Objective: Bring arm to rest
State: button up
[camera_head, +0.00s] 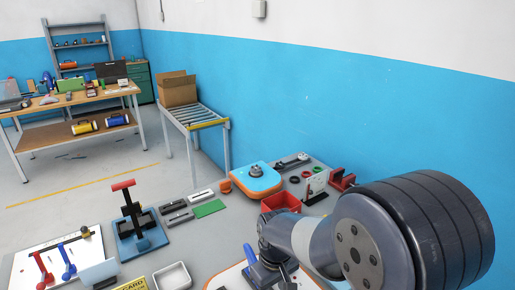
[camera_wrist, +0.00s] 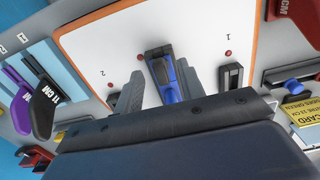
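My arm fills the lower right of the head view and reaches down over a white board with an orange edge (camera_head: 222,280). In the wrist view my gripper (camera_wrist: 160,80) points at this white board (camera_wrist: 100,50), its two grey stepped fingers spread apart. A blue and black tool (camera_wrist: 163,72) shows between the fingers, with visible gaps on both sides. I cannot tell how far below the fingertips it is. In the head view the fingers are mostly hidden by my arm.
Red bins (camera_head: 281,202), a blue-topped orange board (camera_head: 256,180) and a red-handled stand (camera_head: 138,222) are nearby. A roller conveyor (camera_head: 197,117) stands by the blue wall. Floor at left is clear.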

jog(key=shift+f, duration=0.7)
jog(key=shift+r+m, duration=0.1)
jog(key=shift+m, duration=1)
